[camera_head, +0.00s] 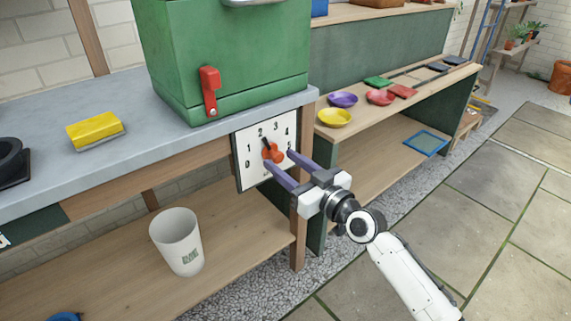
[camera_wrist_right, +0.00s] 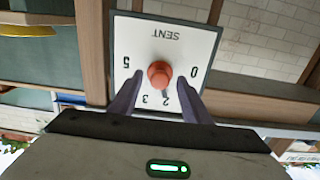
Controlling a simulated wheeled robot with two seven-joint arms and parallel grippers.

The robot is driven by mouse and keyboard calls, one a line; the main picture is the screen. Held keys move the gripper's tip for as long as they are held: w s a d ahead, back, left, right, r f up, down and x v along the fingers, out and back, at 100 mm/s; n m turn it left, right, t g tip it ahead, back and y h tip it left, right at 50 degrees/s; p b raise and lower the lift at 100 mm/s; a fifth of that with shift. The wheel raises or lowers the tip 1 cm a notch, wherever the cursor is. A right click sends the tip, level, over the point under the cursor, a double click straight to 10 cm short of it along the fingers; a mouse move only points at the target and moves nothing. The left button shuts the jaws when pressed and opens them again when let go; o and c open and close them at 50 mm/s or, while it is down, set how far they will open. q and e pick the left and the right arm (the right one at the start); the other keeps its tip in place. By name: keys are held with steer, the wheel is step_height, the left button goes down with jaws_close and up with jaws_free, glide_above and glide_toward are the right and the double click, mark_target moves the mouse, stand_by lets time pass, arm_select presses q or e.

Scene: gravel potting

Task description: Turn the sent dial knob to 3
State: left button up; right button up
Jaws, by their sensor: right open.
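The sent dial (camera_head: 247,174) is a white square plate numbered 0 to 5, on the front of the bench. Its orange-red knob (camera_head: 273,153) has a dark pointer that appears to point near the 2. In the right wrist view the plate (camera_wrist_right: 165,22) is upside down, with the word SENT readable, and the knob (camera_wrist_right: 160,73) is in the middle. My right gripper (camera_head: 279,158) is open, its two purple fingers on either side of the knob. In the wrist view gaps show between the fingers (camera_wrist_right: 158,80) and the knob. My left gripper is not in view.
A green box (camera_head: 225,50) with a red lever (camera_head: 210,90) stands on the bench above the dial. A yellow sponge-like block (camera_head: 95,130) lies at left. A white cup (camera_head: 177,242) stands on the lower shelf. Coloured dishes, including a yellow one (camera_head: 334,117), sit at right.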

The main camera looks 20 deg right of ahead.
steer(key=c, duration=1)
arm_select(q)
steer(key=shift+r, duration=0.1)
arm_select(e)
steer(key=shift+c, duration=0.2)
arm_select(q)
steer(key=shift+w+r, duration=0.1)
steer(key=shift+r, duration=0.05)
arm_select(e)
steer(key=shift+m, duration=0.3)
steer(key=shift+m+p, duration=0.4)
steer(key=shift+m, duration=1.7)
steer(key=shift+m+p, duration=0.45)
steer(key=shift+m, duration=0.45)
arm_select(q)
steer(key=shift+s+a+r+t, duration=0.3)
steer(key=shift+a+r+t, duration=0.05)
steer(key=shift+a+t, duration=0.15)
arm_select(e)
steer(key=shift+m, duration=0.6)
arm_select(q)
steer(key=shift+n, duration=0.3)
